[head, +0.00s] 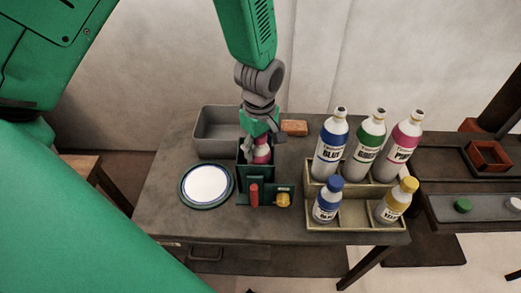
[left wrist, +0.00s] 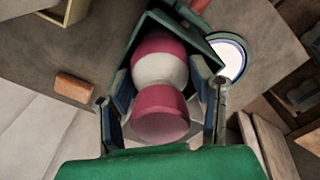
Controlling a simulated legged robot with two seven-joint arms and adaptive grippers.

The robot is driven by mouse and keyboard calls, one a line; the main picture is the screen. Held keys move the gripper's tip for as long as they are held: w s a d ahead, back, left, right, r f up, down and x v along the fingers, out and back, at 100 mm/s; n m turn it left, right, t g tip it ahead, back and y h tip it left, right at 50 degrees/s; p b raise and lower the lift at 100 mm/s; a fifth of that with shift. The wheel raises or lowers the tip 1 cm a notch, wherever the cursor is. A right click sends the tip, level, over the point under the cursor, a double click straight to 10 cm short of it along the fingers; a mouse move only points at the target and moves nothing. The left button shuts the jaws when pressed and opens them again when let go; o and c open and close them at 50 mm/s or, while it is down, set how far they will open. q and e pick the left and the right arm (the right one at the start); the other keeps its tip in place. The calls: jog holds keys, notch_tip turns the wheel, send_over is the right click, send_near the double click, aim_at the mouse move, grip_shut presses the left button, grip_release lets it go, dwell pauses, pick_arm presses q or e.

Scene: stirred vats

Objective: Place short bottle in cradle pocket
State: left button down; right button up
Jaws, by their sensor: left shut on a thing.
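The short bottle (head: 262,152) has a magenta cap and a white shoulder. My left gripper (head: 261,140) reaches down from above and is shut on it; in the left wrist view the fingers flank the bottle (left wrist: 160,72) near its cap. The dark green cradle (head: 243,175) stands on the table with its open-topped pocket around the bottle. The cradle wall (left wrist: 205,45) also shows in the left wrist view. The bottle's lower part is hidden, so I cannot tell whether it touches the pocket floor. My right gripper is not in view.
A beige crate (head: 342,222) at right holds tall blue, green and purple bottles and short blue and yellow ones. A grey bin (head: 210,134), a brown block (head: 294,127) and a round white-topped plate (head: 207,184) surround the cradle. The table's front left is clear.

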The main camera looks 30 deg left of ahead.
pick_arm(q)
jog(key=shift+w+a+f, duration=0.1)
jog(key=shift+a+f, duration=0.05)
jog(key=shift+f, duration=0.4)
jog(key=shift+w+a+f, duration=0.1)
jog(key=shift+a+f, duration=0.05)
jog(key=shift+f, duration=0.35)
jog(key=shift+s+a+f, duration=0.1)
jog(key=shift+s+a, duration=0.05)
jog(key=shift+a, duration=0.45)
jog(key=c, duration=1)
grip_release()
jog(key=shift+a, duration=0.1)
jog(key=shift+o, duration=0.2)
jog(key=shift+d, duration=0.6)
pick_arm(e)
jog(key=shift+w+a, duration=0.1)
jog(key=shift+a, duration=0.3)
pick_arm(q)
jog(key=shift+a, duration=0.1)
